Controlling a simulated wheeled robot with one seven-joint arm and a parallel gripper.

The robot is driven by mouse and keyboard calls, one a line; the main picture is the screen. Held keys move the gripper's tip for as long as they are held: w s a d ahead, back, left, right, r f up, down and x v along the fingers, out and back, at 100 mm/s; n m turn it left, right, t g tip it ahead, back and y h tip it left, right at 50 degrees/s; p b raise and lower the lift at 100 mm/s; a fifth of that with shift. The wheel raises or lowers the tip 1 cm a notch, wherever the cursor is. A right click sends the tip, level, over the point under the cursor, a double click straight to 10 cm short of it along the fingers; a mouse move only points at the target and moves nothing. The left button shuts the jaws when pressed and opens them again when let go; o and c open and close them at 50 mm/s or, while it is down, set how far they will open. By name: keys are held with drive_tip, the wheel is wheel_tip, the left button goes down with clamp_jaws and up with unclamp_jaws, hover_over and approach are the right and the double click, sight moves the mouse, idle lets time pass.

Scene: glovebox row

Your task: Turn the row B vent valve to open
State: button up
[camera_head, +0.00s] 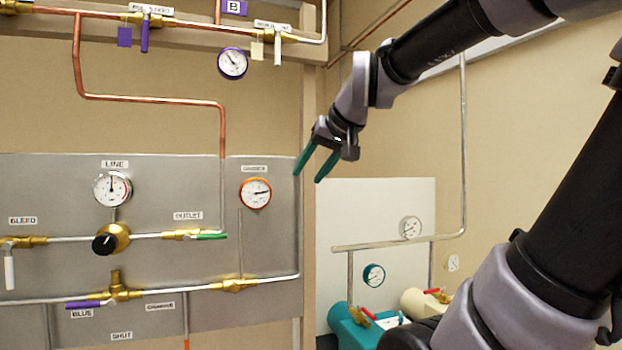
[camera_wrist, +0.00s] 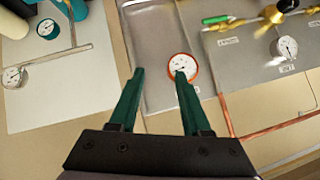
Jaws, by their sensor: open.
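The row B pipe runs along the top left of the head view under a purple B sign (camera_head: 234,7). At its right end is a brass valve (camera_head: 270,37) with a white lever (camera_head: 278,50) hanging straight down and a cream tag beside it. Its label (camera_head: 272,25) is too small to read surely. Left of it, another valve has a purple lever (camera_head: 145,38), also hanging down. My gripper (camera_head: 308,176) is open and empty, pointing down, below and right of the white lever and clear of it. In the wrist view my gripper (camera_wrist: 160,73) shows two spread green fingers.
A purple-rimmed gauge (camera_head: 232,63) hangs below the row B pipe. An orange-rimmed gauge (camera_head: 256,193) sits on the grey panel (camera_head: 60,185), left of my gripper. A wooden post (camera_head: 309,120) stands behind it. Teal and cream cylinders (camera_head: 350,325) stand lower right.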

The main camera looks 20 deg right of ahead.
drive_tip(key=shift+s+d+f, duration=0.1)
drive_tip(key=shift+s+f, duration=0.2)
drive_tip(key=shift+f, duration=0.6)
